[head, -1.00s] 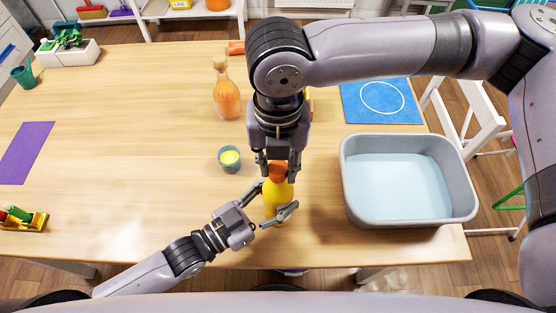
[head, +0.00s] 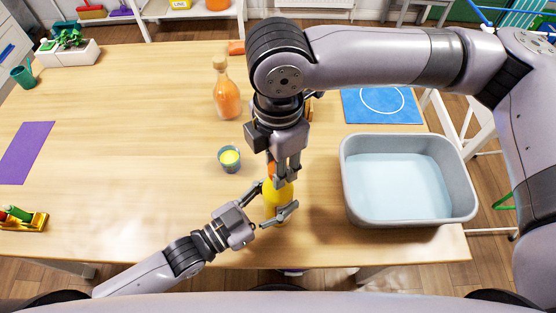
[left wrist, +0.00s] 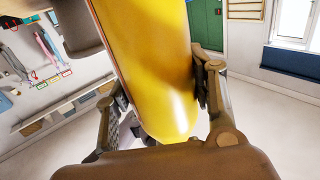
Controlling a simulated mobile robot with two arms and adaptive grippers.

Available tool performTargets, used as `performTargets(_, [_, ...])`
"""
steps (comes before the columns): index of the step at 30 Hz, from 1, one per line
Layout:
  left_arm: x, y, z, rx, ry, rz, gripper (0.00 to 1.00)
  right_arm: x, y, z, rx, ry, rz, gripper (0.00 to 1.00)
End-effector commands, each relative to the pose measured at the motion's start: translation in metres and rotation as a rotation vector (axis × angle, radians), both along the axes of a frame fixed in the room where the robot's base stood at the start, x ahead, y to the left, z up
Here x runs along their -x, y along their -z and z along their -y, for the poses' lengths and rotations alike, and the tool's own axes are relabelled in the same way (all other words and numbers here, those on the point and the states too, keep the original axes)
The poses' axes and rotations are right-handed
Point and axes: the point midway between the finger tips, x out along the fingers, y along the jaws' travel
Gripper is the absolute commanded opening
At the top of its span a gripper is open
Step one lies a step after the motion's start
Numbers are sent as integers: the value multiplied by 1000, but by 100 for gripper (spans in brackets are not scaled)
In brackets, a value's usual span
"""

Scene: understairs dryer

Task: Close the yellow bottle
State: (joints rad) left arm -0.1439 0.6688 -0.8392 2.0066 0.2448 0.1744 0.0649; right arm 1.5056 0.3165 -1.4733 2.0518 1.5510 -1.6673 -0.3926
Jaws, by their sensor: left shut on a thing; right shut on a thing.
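The yellow bottle (head: 273,199) stands near the front edge of the table (head: 120,140). My left gripper (head: 268,205) is shut around its body from the left. The left wrist view shows the yellow bottle (left wrist: 160,75) large between the fingers of my left gripper (left wrist: 155,105). My right gripper (head: 284,172) points down from above and is shut on the orange cap (head: 271,169) at the bottle's top. The right fingers hide most of the cap, so I cannot tell how it sits on the neck.
A grey tub (head: 409,217) stands to the right, with a blue mat (head: 355,108) behind it. A glass bottle of orange liquid (head: 227,100) and a small cup (head: 229,158) stand to the left. The table's left middle is clear.

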Motion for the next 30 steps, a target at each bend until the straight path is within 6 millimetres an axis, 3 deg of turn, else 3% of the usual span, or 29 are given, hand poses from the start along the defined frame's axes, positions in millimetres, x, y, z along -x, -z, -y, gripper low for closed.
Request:
performTargets(15, [0, 0, 0, -1, -1, -1, 0, 1, 1, 0, 0, 982, -3, 0])
performTargets(18, [0, 0, 0, -1, -1, -1, 0, 1, 1, 0, 1, 1124, -2, 0])
performTargets(22, [0, 0, 0, -1, -1, 0, 0, 1, 1, 0, 0, 1110, -2, 0])
performTargets(23, [0, 0, 0, -1, -1, 0, 0, 1, 1, 0, 0, 1110, -2, 28])
performTargets(30, [0, 0, 0, -1, -1, 0, 0, 1, 1, 0, -1, 1108, -1, 44])
